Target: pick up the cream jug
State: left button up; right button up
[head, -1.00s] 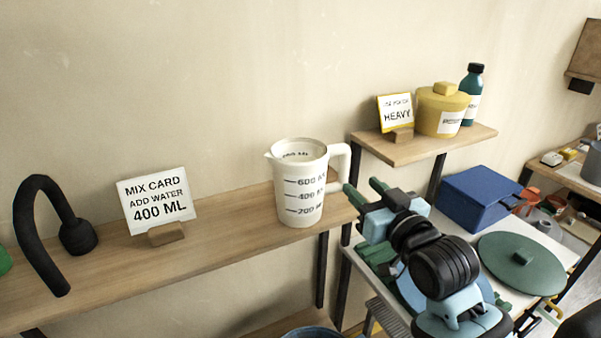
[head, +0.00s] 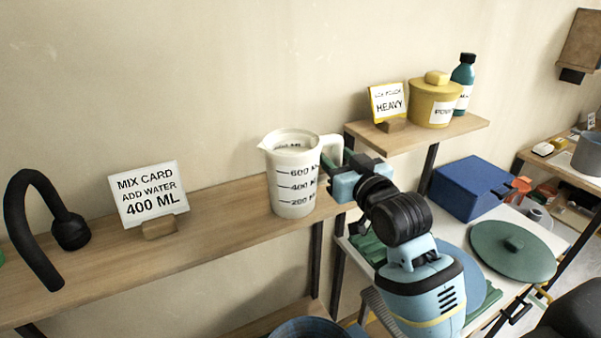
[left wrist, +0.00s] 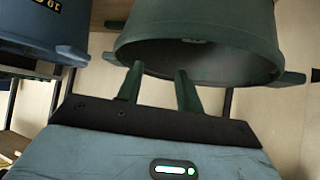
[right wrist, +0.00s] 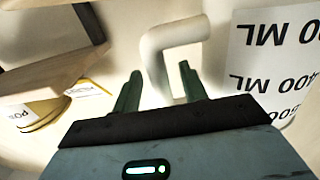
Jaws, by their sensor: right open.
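The cream jug (head: 292,180) with black ML marks stands upright on the wooden shelf. Its handle (head: 332,150) points right. My right gripper (head: 340,172) is at the handle side, its fingers partly hidden in the head view. In the right wrist view the open fingers (right wrist: 160,72) are on either side of the cream handle (right wrist: 170,45), with gaps visible; the jug body (right wrist: 275,60) is to the right. My left gripper (left wrist: 160,72) shows only in the left wrist view, fingers apart below a dark green vessel (left wrist: 200,50), nothing seen between them.
A mix card (head: 148,193) and a black curved spout (head: 40,220) stand left on the shelf (head: 215,228). A small raised shelf (head: 425,138) with a yellow pot (head: 432,104) is right of the jug. A blue box (head: 470,188) and green lid (head: 512,250) lie lower right.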

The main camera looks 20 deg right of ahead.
jog(key=shift+w, duration=0.3)
grip_shut()
jog(key=shift+r, duration=0.15)
dwell(0.3)
